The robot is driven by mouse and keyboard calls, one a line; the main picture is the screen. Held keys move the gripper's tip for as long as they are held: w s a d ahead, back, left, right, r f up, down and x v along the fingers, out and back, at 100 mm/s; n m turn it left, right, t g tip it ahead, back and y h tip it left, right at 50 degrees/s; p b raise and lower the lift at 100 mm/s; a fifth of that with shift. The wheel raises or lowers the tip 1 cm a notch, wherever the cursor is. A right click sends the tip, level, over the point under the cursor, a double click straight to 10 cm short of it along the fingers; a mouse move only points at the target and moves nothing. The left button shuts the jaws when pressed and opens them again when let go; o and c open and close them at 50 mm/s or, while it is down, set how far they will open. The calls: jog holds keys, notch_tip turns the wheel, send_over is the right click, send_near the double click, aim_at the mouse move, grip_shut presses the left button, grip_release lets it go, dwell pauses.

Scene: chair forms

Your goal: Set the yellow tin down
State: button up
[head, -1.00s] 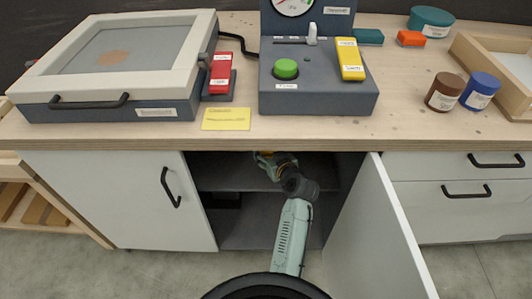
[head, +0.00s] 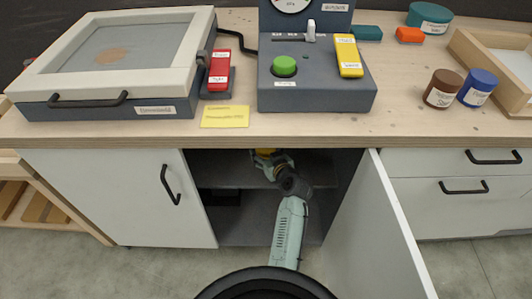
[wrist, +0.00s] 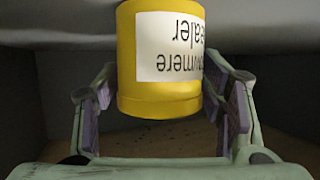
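The yellow tin (wrist: 160,100) with a white label fills the upper middle of the wrist view. Its label text appears upside down, and the picture's top edge cuts off one end. My gripper (wrist: 160,95) has a purple-padded finger on each side of the tin and appears closed on it. In the head view, my gripper (head: 266,160) reaches into the open cabinet, with a bit of the yellow tin (head: 265,151) showing under the counter edge. Whether the tin touches the cabinet shelf (head: 225,172) is hidden.
The cabinet's open door (head: 380,225) stands close on the right of my arm, and a closed door (head: 120,195) is on the left. The counter (head: 300,128) overhangs the opening. The shelf beside my gripper looks clear.

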jog(key=shift+o, duration=1.2)
jog(key=shift+r, duration=0.15)
jog(key=b+v, duration=0.1)
jog(key=v, duration=1.1)
jog(key=shift+a, duration=0.1)
